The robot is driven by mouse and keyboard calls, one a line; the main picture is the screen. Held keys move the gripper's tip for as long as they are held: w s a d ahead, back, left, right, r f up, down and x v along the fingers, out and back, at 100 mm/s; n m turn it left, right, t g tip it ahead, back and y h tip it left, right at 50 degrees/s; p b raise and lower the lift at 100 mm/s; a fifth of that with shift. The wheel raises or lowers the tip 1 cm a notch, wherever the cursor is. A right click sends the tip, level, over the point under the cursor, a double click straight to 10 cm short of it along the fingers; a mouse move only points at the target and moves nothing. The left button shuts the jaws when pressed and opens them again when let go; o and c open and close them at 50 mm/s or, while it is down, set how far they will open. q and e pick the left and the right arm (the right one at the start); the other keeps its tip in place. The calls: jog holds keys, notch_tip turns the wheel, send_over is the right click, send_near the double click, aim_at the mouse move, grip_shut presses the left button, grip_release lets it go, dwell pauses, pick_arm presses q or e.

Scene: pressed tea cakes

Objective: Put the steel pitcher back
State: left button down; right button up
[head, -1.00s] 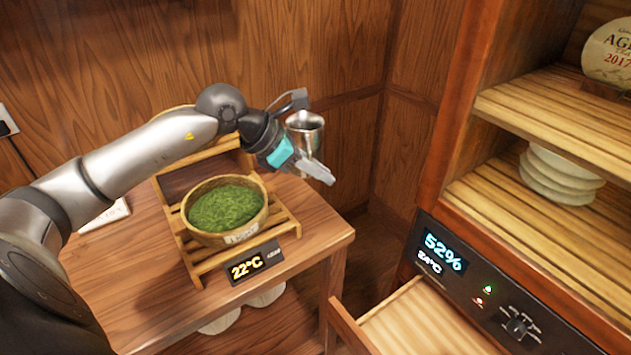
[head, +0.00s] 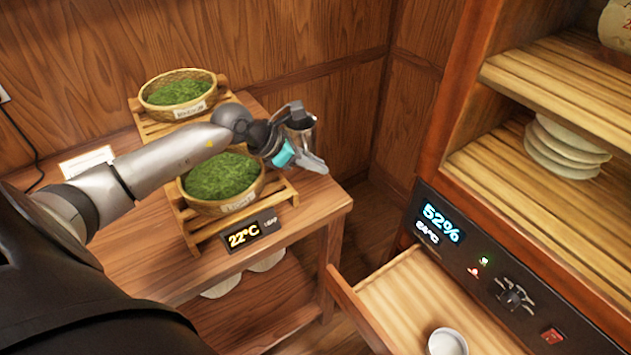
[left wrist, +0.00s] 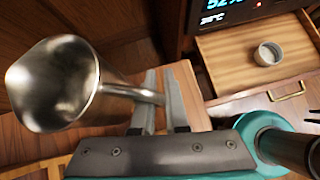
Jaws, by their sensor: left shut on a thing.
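The steel pitcher (head: 302,132) is a shiny open-topped metal vessel. My left gripper (head: 318,163) is shut on it and holds it above the right end of the wooden table (head: 300,250). In the left wrist view the pitcher (left wrist: 55,85) is at the left, with its handle running between the two fingers of my left gripper (left wrist: 160,100). In the head view my gripper hides part of the pitcher. My right gripper does not show.
Two baskets of green tea (head: 222,180) (head: 178,92) stand on a slatted rack beside a 22°C display (head: 245,236). At right, an open drawer (head: 400,290) holds a small white cup (head: 447,342), below a cabinet with stacked pale discs (head: 562,155).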

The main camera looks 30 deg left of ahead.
pick_arm(q)
jog(key=shift+f+b, duration=0.45)
jog(key=shift+f, duration=2.1)
jog(key=shift+f, duration=0.15)
jog(key=c, duration=0.9)
grip_release()
jog(key=shift+c, duration=0.2)
jog(key=shift+r, duration=0.25)
jog(key=p+v, duration=0.2)
jog(key=v, duration=0.7)
jog(key=shift+s+a+r, duration=0.1)
jog(key=shift+s+r, duration=0.05)
jog(key=shift+s, duration=0.1)
jog(key=shift+p+v, duration=0.6)
jog(key=shift+v, duration=0.5)
